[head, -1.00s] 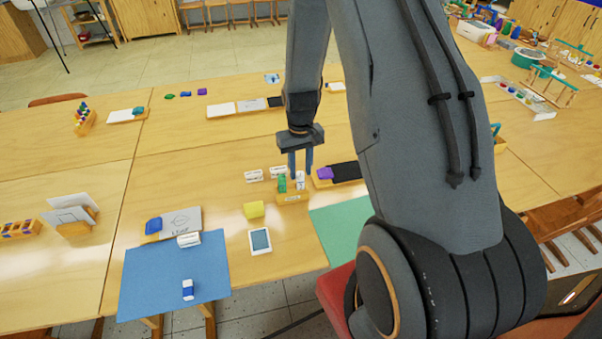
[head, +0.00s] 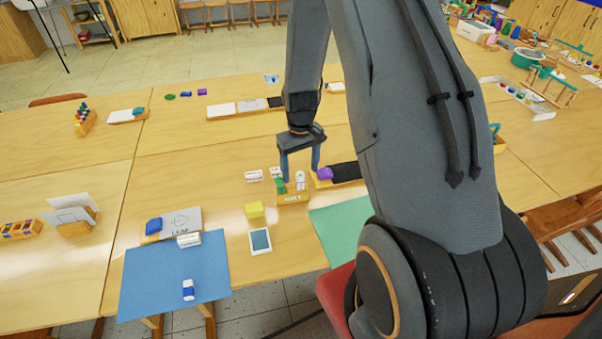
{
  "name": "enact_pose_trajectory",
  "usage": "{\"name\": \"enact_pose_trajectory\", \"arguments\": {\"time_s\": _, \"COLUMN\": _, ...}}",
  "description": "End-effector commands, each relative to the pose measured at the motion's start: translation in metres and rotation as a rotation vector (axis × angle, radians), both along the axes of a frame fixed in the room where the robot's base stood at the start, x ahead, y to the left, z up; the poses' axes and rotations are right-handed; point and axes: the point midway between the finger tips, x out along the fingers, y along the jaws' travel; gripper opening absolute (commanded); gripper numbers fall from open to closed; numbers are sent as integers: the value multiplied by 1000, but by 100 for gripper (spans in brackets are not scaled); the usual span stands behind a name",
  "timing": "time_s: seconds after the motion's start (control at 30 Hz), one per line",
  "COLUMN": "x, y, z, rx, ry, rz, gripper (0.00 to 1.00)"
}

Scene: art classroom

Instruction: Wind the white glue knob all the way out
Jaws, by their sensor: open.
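The white glue knob (head: 300,180) stands on a small wooden block (head: 292,198) near the middle of the table. A green knob (head: 281,185) stands on the same block, just left of it. My gripper (head: 299,178) points down over the block with its two blue fingers spread wide. The left fingertip is by the green knob and the right fingertip is near the right side of the white knob. I cannot tell whether either finger touches a knob. Nothing shows held between the fingers.
Small white labelled pieces (head: 254,176) lie left of the block. A purple piece (head: 325,173) on a dark-topped tray (head: 346,172) is close on the right.

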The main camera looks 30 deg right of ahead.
Motion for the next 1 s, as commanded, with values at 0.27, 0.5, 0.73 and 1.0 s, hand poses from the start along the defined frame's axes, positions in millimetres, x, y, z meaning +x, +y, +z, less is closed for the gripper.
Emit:
{"name": "enact_pose_trajectory", "arguments": {"time_s": 0.27, "x": -1, "y": 0, "z": 0, "rx": 0, "ry": 1, "rz": 357, "gripper": 70}}
{"name": "enact_pose_trajectory", "arguments": {"time_s": 0.5, "x": -1, "y": 0, "z": 0, "rx": 1, "ry": 1, "rz": 664, "gripper": 70}}
{"name": "enact_pose_trajectory", "arguments": {"time_s": 0.73, "x": 0, "y": 0, "z": 0, "rx": 0, "ry": 0, "rz": 869, "gripper": 70}}
{"name": "enact_pose_trajectory", "arguments": {"time_s": 1.0, "x": 0, "y": 0, "z": 0, "rx": 0, "ry": 0, "rz": 884, "gripper": 70}}
